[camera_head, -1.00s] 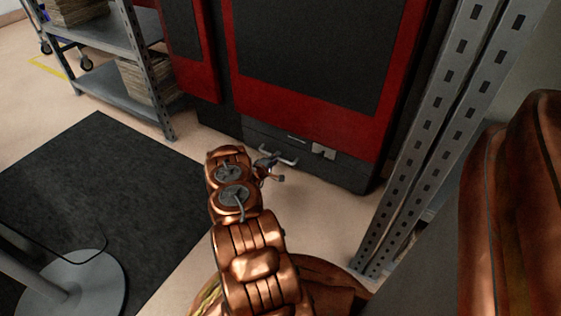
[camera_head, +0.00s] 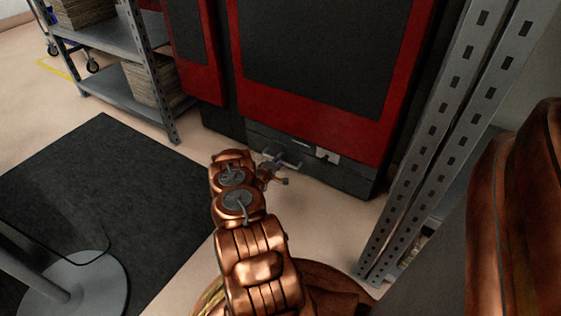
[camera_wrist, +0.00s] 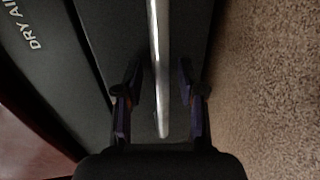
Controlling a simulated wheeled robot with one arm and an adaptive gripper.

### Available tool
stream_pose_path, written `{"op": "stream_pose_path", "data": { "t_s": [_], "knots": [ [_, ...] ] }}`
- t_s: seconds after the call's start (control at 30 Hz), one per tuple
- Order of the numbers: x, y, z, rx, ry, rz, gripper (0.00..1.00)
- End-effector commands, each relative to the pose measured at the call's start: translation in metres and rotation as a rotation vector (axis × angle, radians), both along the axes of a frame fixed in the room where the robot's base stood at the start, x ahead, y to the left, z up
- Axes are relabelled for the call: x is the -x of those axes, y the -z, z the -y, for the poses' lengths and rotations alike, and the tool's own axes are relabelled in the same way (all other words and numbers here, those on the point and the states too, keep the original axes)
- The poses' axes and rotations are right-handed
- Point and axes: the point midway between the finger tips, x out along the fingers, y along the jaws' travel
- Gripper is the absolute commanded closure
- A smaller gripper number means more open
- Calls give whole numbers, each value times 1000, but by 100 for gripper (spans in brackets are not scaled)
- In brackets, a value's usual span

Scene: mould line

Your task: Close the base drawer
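The base drawer sits low in the red and black machine; its dark front (camera_wrist: 100,50) fills the left middle of the wrist view. Its pale metal bar handle (camera_wrist: 159,60) runs up the middle of that view and also shows in the head view (camera_head: 290,163). My gripper (camera_wrist: 159,78) is open, with one dark finger on each side of the bar and a gap showing on both sides. In the head view my gripper (camera_head: 271,172) is at the handle, partly hidden by my arm. How far the drawer stands out is hard to tell.
A metal shelf post (camera_head: 440,140) stands close on the right. A grey shelving unit (camera_head: 120,88) stands at the back left. A dark mat (camera_head: 100,190) and a round stand base (camera_head: 75,285) lie on the left. Pale floor is free before the machine.

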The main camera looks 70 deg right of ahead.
Motion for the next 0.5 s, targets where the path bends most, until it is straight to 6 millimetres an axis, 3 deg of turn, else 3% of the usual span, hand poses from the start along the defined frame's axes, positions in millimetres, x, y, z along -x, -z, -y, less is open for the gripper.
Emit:
{"op": "stream_pose_path", "data": {
  "t_s": [0.27, 0.5],
  "knots": [
    [-4, -5, -18, -1, -2, 1, 61],
    [-8, -10, -52, -1, -3, -1, 61]
  ]
}}
